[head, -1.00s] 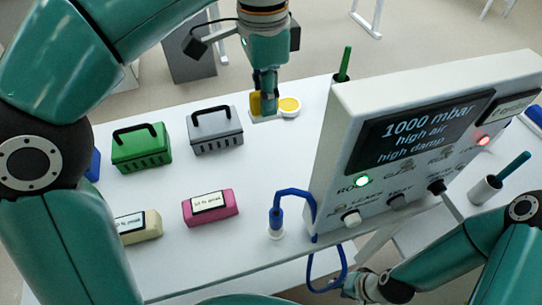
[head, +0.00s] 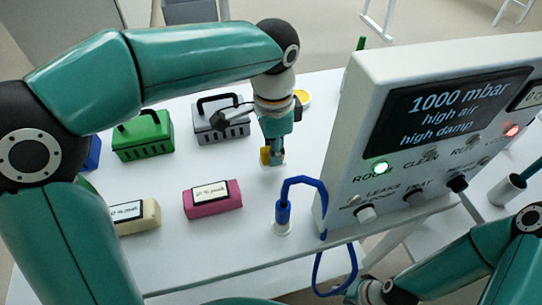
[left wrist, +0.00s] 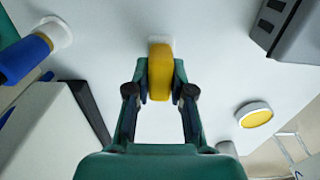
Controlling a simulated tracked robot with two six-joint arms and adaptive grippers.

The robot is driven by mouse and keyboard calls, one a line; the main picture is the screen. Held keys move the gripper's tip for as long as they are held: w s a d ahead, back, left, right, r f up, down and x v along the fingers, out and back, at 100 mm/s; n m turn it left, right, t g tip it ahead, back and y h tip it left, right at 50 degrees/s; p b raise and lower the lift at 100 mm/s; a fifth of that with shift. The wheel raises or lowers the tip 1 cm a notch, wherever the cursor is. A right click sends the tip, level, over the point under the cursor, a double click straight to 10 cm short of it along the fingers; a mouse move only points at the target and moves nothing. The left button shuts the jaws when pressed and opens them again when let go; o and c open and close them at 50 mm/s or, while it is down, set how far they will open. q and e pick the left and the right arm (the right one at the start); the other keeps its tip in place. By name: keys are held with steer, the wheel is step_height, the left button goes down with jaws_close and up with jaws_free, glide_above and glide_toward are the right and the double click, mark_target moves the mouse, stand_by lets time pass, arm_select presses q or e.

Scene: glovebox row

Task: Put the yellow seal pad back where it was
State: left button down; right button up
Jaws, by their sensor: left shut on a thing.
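The yellow seal pad (left wrist: 160,75) is held between the two fingers of my left gripper (left wrist: 160,92) in the left wrist view. In the head view the pad (head: 265,156) shows at the fingertips of my left gripper (head: 273,154), low over the white table, between the grey case and the blue plug. A small pale patch (left wrist: 160,43) lies on the table just beyond the pad; I cannot tell whether the pad touches it. My right gripper (head: 370,291) is at the bottom edge, partly cut off, and its jaw opening is unclear.
A yellow-topped round dish (left wrist: 254,115) stands behind my left gripper. The grey case (head: 217,118), green case (head: 143,136), pink block (head: 212,199) and cream block (head: 136,216) stand left. The blue plug (head: 283,211) and control box (head: 347,150) are close on the right.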

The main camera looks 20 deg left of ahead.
arm_select(q)
step_height(320, 180, down, 2)
steer(key=shift+f, duration=0.25)
steer(key=c, duration=1)
jaws_free()
step_height(320, 180, up, 12)
steer(key=shift+r+p, duration=0.1)
steer(key=shift+p, duration=1.1)
steer(key=shift+a, duration=0.1)
